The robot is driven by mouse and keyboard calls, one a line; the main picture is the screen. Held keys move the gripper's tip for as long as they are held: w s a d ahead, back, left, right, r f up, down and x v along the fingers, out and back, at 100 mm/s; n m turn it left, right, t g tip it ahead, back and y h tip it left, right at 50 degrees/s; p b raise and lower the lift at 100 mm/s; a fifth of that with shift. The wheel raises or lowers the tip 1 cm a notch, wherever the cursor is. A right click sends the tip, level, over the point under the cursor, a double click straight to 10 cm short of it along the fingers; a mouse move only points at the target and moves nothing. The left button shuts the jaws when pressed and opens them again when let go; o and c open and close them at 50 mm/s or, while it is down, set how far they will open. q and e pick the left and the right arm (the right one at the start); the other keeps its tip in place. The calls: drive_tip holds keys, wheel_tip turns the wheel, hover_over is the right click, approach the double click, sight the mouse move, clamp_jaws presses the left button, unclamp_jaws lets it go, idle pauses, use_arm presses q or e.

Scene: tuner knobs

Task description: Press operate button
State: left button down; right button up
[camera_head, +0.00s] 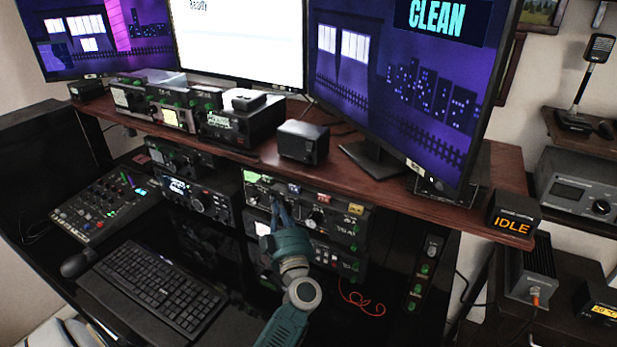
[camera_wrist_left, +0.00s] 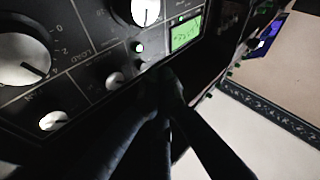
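The tuner unit (camera_head: 340,222) with knobs and a lit green display sits under the wooden shelf in the head view. In the left wrist view its dark panel (camera_wrist_left: 90,55) fills the upper left, with large white knobs, small knobs and a green display (camera_wrist_left: 186,34). My left gripper (camera_head: 279,205) is at the left part of this unit's front. Its dark fingers (camera_wrist_left: 164,82) converge with no clear gap, just below the display and small controls, and hold nothing visible. Contact with the panel cannot be told. I cannot read an operate label. My right gripper is not in view.
Another unit (camera_head: 335,262) sits directly below. A radio (camera_head: 200,198) stands to the left, with a keyboard (camera_head: 155,290) and mixer (camera_head: 105,205) in front. The wooden shelf (camera_head: 400,185) overhangs the panel. A box (camera_head: 513,222) reads IDLE at right.

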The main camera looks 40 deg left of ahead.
use_arm(q)
drive_tip(key=s+p, duration=0.3)
drive_tip(key=s, duration=0.3)
drive_tip(key=shift+d, duration=0.35)
idle(0.4)
